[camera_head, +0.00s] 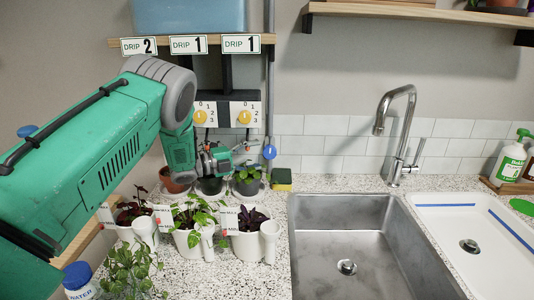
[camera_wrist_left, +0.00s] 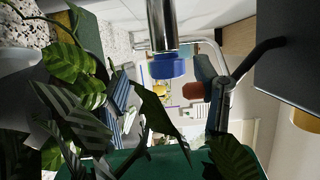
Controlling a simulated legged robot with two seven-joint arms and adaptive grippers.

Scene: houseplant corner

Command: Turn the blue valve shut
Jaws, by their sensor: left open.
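The blue valve (camera_head: 269,152) is a small round blue handle on the grey vertical pipe (camera_head: 270,90), on the wall left of the sink. In the left wrist view, a blue fitting (camera_wrist_left: 167,66) shows large on the metal pipe, near the picture's middle. My left gripper (camera_head: 246,156) is open and empty, just left of the valve, its fingers pointing right towards it. A small gap appears to lie between them. In the wrist view, leaves cover part of the gripper. My right gripper is not in view.
Potted plants stand below my left gripper, including a small dark pot (camera_head: 247,181) close under it. Yellow dials (camera_head: 245,117) are on the wall above. The sink (camera_head: 348,268) and faucet (camera_head: 397,130) are further right.

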